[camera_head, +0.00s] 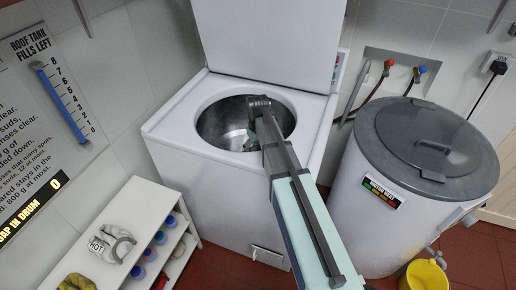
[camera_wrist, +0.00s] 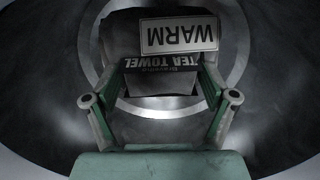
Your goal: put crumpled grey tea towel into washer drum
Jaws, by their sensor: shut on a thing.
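The washer drum (camera_head: 213,122) is open at the top, its lid raised behind it. My arm reaches over the rim, and my gripper (camera_wrist: 160,88) points down into the drum in the wrist view. Its two green fingers are shut on the grey tea towel (camera_wrist: 150,82), which carries a dark "TEA TOWEL" label and a white "WARM" tag. The towel hangs between the fingertips with the metal drum floor behind it. In the head view my wrist hides part of the drum, and I cannot tell the towel there from the drum's grey interior.
The raised lid (camera_head: 268,38) stands behind the opening. A grey-lidded tank (camera_head: 365,215) is close on the right, with hoses (camera_head: 372,90) behind. A white shelf (camera_head: 135,210) with several bottles and a "HOT" cloth (camera_head: 112,243) is at lower left.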

